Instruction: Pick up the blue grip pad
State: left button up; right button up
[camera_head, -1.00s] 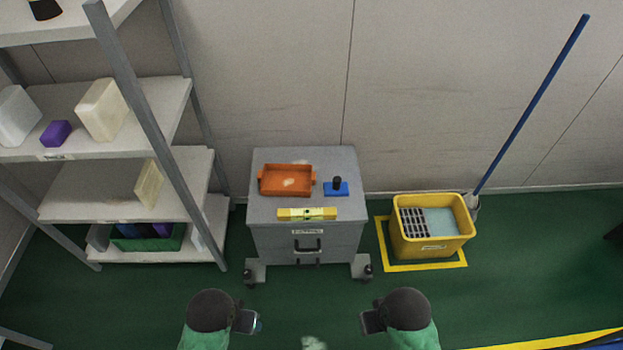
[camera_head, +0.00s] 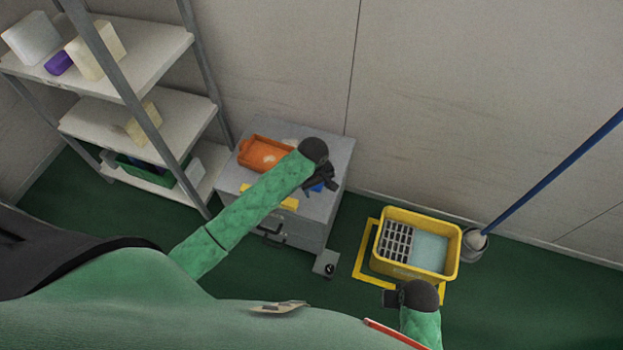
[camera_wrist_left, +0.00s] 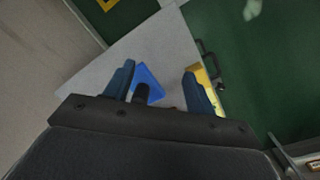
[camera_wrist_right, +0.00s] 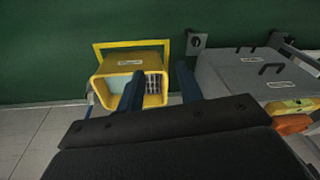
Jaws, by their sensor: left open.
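The blue grip pad (camera_head: 318,187), a flat blue plate with a black knob, lies on top of the grey cabinet (camera_head: 341,152), mostly covered by my left gripper in the head view. My left gripper (camera_head: 323,181) is open and empty above it. In the left wrist view the pad (camera_wrist_left: 150,80) and its knob show between the spread fingers (camera_wrist_left: 159,71), nearer the left finger. I cannot tell whether the fingers have reached the knob's height. My right gripper (camera_head: 388,298) hangs low by the yellow bucket; its fingers (camera_wrist_right: 159,72) are apart with nothing held between them.
An orange tray (camera_head: 245,155) and a yellow level (camera_head: 284,201) share the cabinet top, close to my left arm. A yellow bucket (camera_head: 387,268) with a grid stands on the floor at right, with a blue-handled mop (camera_head: 555,172). A shelf rack (camera_head: 150,70) stands at left.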

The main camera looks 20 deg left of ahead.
pick_arm(q)
jog(key=w+a+n, duration=0.1)
jog(key=w, duration=0.1)
jog(key=w+a+n, duration=0.1)
jog(key=w+a, duration=0.1)
jog(key=w, duration=0.1)
jog(key=w+a+r+n, duration=0.1)
jog(key=w+a, duration=0.1)
jog(key=w, duration=0.1)
jog(key=shift+w+n+y, duration=0.2)
jog(key=shift+n+y, duration=0.2)
jog(key=shift+a+f+p, duration=0.15)
jog(key=shift+f+p, duration=0.35)
jog(key=shift+f, duration=0.8)
jog(key=f+p, duration=0.1)
jog(key=f, duration=0.3)
jog(key=shift+w, duration=0.2)
jog(key=shift+f, duration=0.6)
jog(key=c, duration=1.1)
pick_arm(e)
notch_tip(320, 180, down, 11)
jog(key=s, duration=0.1)
jog(key=shift+d+r, duration=0.15)
jog(key=shift+d, duration=0.1)
pick_arm(q)
jog(key=shift+r, duration=0.1)
pick_arm(e)
jog(key=shift+s, duration=0.1)
